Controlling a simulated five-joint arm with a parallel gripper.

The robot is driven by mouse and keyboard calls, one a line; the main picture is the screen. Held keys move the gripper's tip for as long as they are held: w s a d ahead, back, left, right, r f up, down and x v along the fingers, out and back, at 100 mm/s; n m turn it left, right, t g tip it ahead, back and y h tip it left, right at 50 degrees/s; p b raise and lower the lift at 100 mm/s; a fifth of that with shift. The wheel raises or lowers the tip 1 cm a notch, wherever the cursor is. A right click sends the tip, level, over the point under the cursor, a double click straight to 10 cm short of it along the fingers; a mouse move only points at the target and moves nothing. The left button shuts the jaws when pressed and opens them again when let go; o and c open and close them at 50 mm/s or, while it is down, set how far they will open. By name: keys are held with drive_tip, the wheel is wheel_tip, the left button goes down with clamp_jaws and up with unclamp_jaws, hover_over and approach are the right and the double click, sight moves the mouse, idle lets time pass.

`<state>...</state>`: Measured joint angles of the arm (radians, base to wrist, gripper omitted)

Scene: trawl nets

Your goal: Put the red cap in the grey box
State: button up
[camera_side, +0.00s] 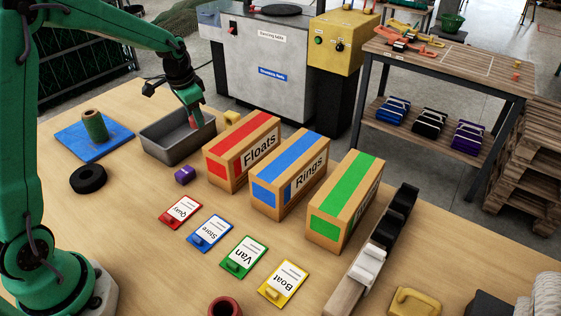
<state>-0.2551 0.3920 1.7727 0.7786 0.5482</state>
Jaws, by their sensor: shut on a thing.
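The grey box (172,151) is an open, shallow tray on the wooden table, left of the centre. My gripper (192,112) points down over the right part of the grey box. It is shut on the red cap (196,119), a small red piece that shows just below the jaws. The fingers hide part of the cap. I cannot tell whether the cap touches the box floor.
A blue mat (75,143) with a green spool (95,126) and a black ring (88,179) lie to the left. A purple block (185,175) and a yellow block (232,117) are near the box. The Floats carton (217,171) stands to its right.

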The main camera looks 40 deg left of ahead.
drive_tip(key=shift+s+d, duration=0.15)
drive_tip(key=shift+d, duration=0.1)
approach(178, 132)
drive_tip(key=d, duration=0.1)
drive_tip(key=s+d+f, duration=0.1)
drive_tip(key=d, duration=0.2)
drive_tip(key=shift+s+d+f, duration=0.2)
drive_tip(key=shift+s+d, duration=0.05)
drive_tip(key=shift+d, duration=0.15)
drive_tip(key=shift+f, duration=0.1)
drive_tip(key=shift+f, duration=1.9)
drive_tip(key=shift+f, duration=0.1)
drive_tip(key=o, duration=1)
